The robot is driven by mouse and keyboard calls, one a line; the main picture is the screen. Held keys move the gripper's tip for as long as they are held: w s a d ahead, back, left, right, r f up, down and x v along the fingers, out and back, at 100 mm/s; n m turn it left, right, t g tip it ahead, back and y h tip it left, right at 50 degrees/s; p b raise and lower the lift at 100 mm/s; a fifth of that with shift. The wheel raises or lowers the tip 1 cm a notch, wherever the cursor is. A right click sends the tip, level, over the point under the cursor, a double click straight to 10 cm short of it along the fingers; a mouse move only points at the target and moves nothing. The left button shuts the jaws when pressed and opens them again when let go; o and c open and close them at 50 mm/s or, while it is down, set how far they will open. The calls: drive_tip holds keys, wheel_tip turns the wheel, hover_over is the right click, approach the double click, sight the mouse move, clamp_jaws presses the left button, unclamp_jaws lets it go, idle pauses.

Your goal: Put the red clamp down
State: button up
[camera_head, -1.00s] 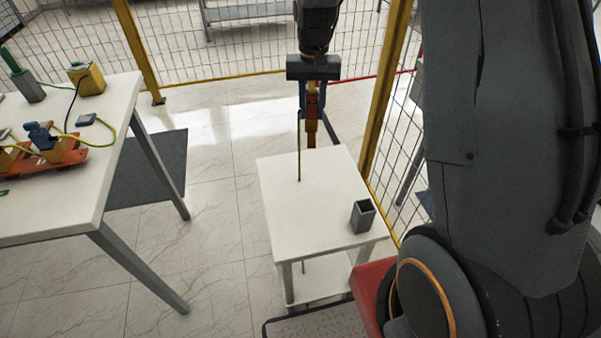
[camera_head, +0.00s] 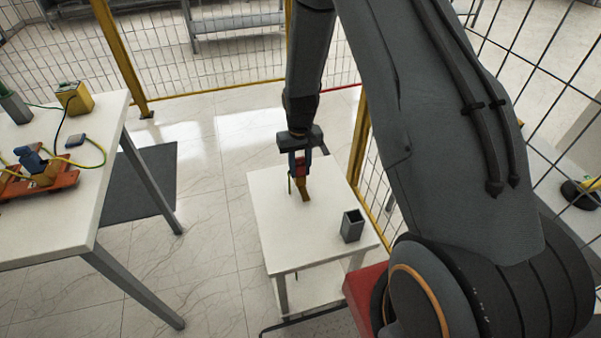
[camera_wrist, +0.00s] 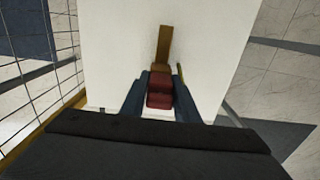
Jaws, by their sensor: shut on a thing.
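The red clamp (camera_head: 301,178) is between the fingers of my gripper (camera_head: 299,165), which is shut on it. Its yellow-brown lower part points down toward the small white table (camera_head: 275,240). In the wrist view the red body of the clamp (camera_wrist: 160,88) sits between the two blue fingers (camera_wrist: 158,95), and its brown bar (camera_wrist: 163,45) reaches out over the white tabletop. A thin green strip shows beside the clamp. I cannot tell whether the clamp's tip touches the tabletop.
A grey open square holder (camera_head: 352,226) stands on the small table, right of the clamp. A larger white table (camera_head: 75,215) at left carries an orange fixture (camera_head: 40,180) and a yellow block (camera_head: 74,97). Yellow-framed mesh fencing runs behind and to the right.

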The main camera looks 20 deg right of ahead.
sight(300, 158)
drive_tip(key=shift+f, duration=1.25)
drive_tip(key=shift+f, duration=0.2)
drive_tip(key=o, duration=1)
drive_tip(key=shift+o, duration=0.2)
drive_tip(key=shift+r, duration=0.1)
wheel_tip(300, 158, up, 11)
drive_tip(key=b, duration=0.3)
drive_tip(key=shift+f, duration=0.2)
drive_tip(key=shift+s+r, duration=0.1)
drive_tip(key=shift+r, duration=0.8)
drive_tip(key=s+r, duration=0.5)
drive_tip(key=s, duration=0.5)
drive_tip(key=s+r+t, duration=0.1)
drive_tip(key=s+r, duration=0.4)
drive_tip(key=s, duration=0.5)
drive_tip(key=shift+r, duration=0.3)
